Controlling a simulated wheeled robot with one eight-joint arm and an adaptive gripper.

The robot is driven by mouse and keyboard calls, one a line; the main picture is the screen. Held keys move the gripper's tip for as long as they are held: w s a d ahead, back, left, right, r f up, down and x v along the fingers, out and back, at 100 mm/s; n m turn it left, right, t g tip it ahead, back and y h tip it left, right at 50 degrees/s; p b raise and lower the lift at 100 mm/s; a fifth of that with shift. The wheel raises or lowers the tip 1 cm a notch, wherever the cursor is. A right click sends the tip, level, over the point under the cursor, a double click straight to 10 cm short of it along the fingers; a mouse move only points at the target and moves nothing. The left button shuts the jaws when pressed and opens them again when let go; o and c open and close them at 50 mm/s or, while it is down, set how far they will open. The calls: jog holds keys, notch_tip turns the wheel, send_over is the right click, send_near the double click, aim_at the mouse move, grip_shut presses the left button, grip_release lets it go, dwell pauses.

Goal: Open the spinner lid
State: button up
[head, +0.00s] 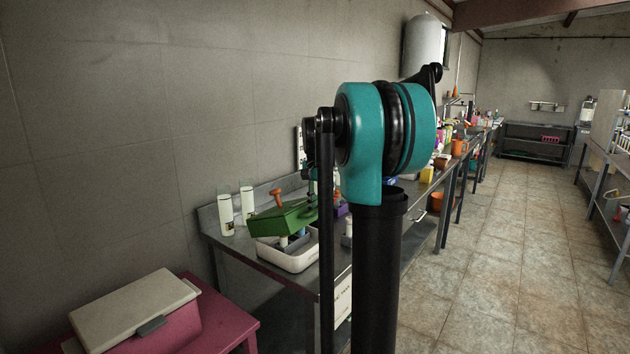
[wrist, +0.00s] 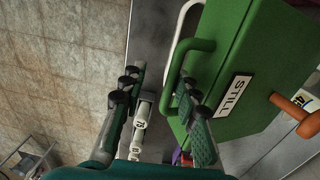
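A green box-like body (head: 283,218) with an orange-knobbed lever (head: 277,196) sits tilted over a white tray on the bench in the head view. In the wrist view the green body (wrist: 262,60) carries a "STILL" label and a green bar handle (wrist: 187,62). No part is marked as the spinner, so I cannot tell whether this green part is its lid. My gripper (wrist: 160,80) is open. Its right finger overlaps the lower end of the handle in the picture; contact cannot be told. The left finger is clear of it.
A small white labelled bottle (wrist: 140,130) shows between the fingers, below them. The white tray (head: 290,258) is on the metal bench. Two white bottles (head: 226,214) stand behind. A pink box with a cream lid (head: 135,306) is lower left.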

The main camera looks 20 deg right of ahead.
jog(key=w+a+r, duration=0.2)
jog(key=w+r, duration=0.1)
jog(key=r, duration=1.6)
jog(key=shift+a, duration=0.15)
dwell(1.2)
jog(key=shift+c, duration=0.6)
jog(key=shift+f, duration=0.15)
jog(key=shift+c, duration=1.1)
jog(key=s+d+f+m, duration=0.1)
jog(key=m, duration=0.1)
jog(key=s+d+f+m, duration=0.1)
jog(key=f+m, duration=0.1)
jog(key=m, duration=0.1)
jog(key=s+d+f+m+t+y, duration=0.1)
jog(key=s+d+m, duration=0.1)
jog(key=m, duration=0.1)
jog(key=shift+f, duration=0.4)
grip_shut()
jog(key=s+d+f+m+t+y, duration=0.1)
jog(key=s+d+f+m+t, duration=0.15)
jog(key=s+f+m, duration=0.55)
jog(key=w+a+f+m, duration=0.2)
jog(key=w+f, duration=0.3)
jog(key=w, duration=0.3)
jog(key=shift+a+f+g, duration=0.15)
jog(key=shift+a+g, duration=0.2)
jog(key=shift+a, duration=0.25)
